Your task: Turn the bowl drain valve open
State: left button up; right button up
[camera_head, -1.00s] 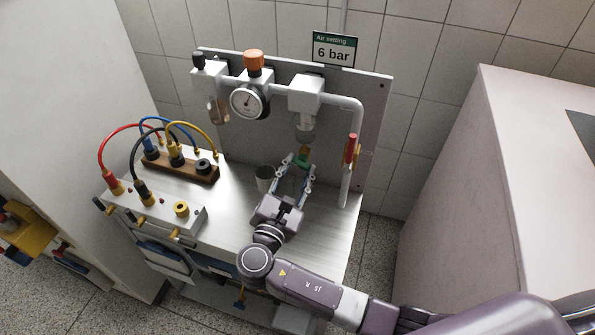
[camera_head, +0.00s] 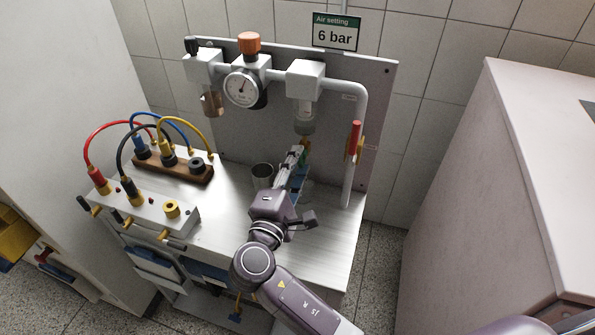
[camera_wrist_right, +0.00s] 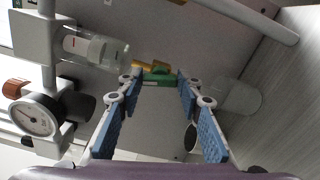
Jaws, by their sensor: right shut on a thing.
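The clear filter bowl (camera_head: 304,118) hangs under the right-hand block of the air unit; it also shows in the right wrist view (camera_wrist_right: 97,50). Below it is the brass drain valve (camera_wrist_right: 148,65) with a green handle (camera_wrist_right: 158,77). My right gripper (camera_wrist_right: 160,82) is shut on the green handle, its two blue-padded fingers on either side. In the head view the right gripper (camera_head: 302,150) reaches up to the valve under the bowl, seen nearly edge-on, and hides most of the handle. My left gripper is not in view.
A metal cup (camera_head: 262,173) stands on the bench beside my right gripper. A pressure gauge (camera_head: 242,88) and an orange knob (camera_head: 249,42) are at upper left. A red-handled valve (camera_head: 355,140) is on the pipe at right. Cables and sockets (camera_head: 172,165) fill the bench's left.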

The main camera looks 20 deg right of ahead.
jog(key=shift+f+m+b, duration=0.15)
jog(key=shift+m+b, duration=0.45)
jog(key=shift+m, duration=0.2)
jog(key=o, duration=1.2)
jog(key=shift+s, duration=0.1)
jog(key=shift+c, duration=0.2)
jog(key=v, duration=0.7)
jog(key=shift+s, duration=0.2)
jog(key=shift+a, duration=0.1)
